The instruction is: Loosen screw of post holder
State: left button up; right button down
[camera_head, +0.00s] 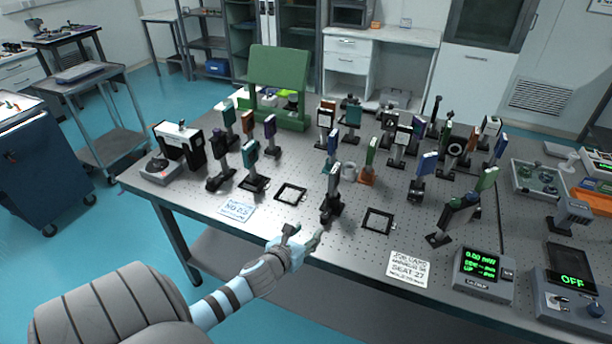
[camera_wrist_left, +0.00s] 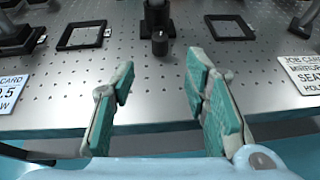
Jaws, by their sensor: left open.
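The knob is ahead of the gap, apart from both fingers. My right gripper is not in view.
Flat black square frames lie left (camera_head: 291,194) and right (camera_head: 378,221) of the post holder. A blue-lettered card (camera_head: 237,211) and a "SEAT 27" card (camera_head: 409,269) lie near the front edge. Several other posts crowd behind. A power meter (camera_head: 485,274) stands at the right.

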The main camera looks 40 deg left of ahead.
pick_arm(q)
jog(key=shift+w+r, duration=0.1)
jog(key=shift+w, duration=0.15)
jog(key=w+r+m+t, duration=0.25)
jog(key=w+r, duration=0.35)
jog(key=r, duration=0.3)
jog(key=w+r+m+t, duration=0.1)
jog(key=w+r+t, duration=0.2)
jog(key=w+r, duration=0.5)
jog(key=w+d+r+m+h+b, duration=0.1)
jog(key=w+d+r+m+h, duration=0.1)
jog(key=d+r+m+h, duration=1.5)
jog(key=m+g+y, duration=1.3)
jog(key=g+y, duration=0.2)
send_near(325, 216)
jog(key=shift+m, duration=0.25)
jog(key=b+x, duration=0.5)
jog(key=x, duration=0.5)
jog(key=shift+w+a+f, duration=0.1)
jog(key=shift+a+f, duration=0.05)
jog(key=shift+a, duration=0.05)
jog(key=shift+t, duration=0.25)
jog(key=shift+d, duration=0.1)
jog(key=shift+c, duration=0.6)
